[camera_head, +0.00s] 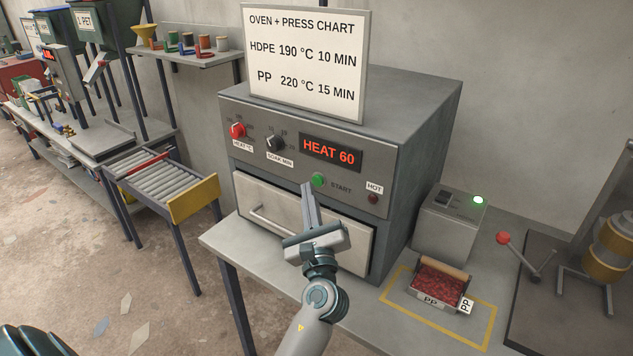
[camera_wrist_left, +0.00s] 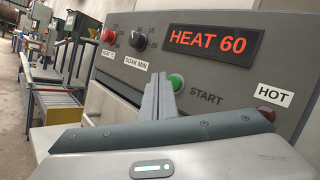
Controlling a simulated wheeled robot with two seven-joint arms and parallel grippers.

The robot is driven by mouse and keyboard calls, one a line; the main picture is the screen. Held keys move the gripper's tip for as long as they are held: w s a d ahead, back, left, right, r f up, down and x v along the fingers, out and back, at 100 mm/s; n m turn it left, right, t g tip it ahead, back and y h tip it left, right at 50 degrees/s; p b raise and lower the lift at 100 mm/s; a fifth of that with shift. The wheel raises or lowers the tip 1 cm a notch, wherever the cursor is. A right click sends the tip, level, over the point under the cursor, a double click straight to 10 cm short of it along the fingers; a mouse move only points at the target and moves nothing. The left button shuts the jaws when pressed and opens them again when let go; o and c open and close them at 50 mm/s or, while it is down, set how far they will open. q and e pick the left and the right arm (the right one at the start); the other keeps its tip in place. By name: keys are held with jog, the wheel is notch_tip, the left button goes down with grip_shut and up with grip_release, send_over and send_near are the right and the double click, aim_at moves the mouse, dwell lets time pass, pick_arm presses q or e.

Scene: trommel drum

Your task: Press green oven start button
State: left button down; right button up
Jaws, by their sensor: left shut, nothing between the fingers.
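The green start button (camera_head: 318,180) sits on the oven's front panel, left of the START label and below the display (camera_head: 331,153), which reads HEAT 60. The button (camera_wrist_left: 175,82) also shows in the left wrist view, partly covered by my fingers. My left gripper (camera_head: 307,188) is shut and empty, its fingertips just left of the button in the head view. In the left wrist view my shut fingers (camera_wrist_left: 158,92) overlap the button's left edge. I cannot tell whether they touch it. The grey oven (camera_head: 425,130) stands on a bench. My right gripper is not in view.
A red knob (camera_head: 238,131) and a black knob (camera_head: 275,143) sit left of the display. The dark red HOT lamp (camera_head: 373,199) is at the right. The oven drawer (camera_head: 280,217) is below. A tray of red pieces (camera_head: 437,284) labelled PP lies right of the oven.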

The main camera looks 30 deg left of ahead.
pick_arm(q)
jog(key=s+p, duration=0.1)
jog(key=s, duration=0.4)
jog(key=shift+a, duration=0.15)
jog(key=shift+f, duration=0.1)
dwell(0.8)
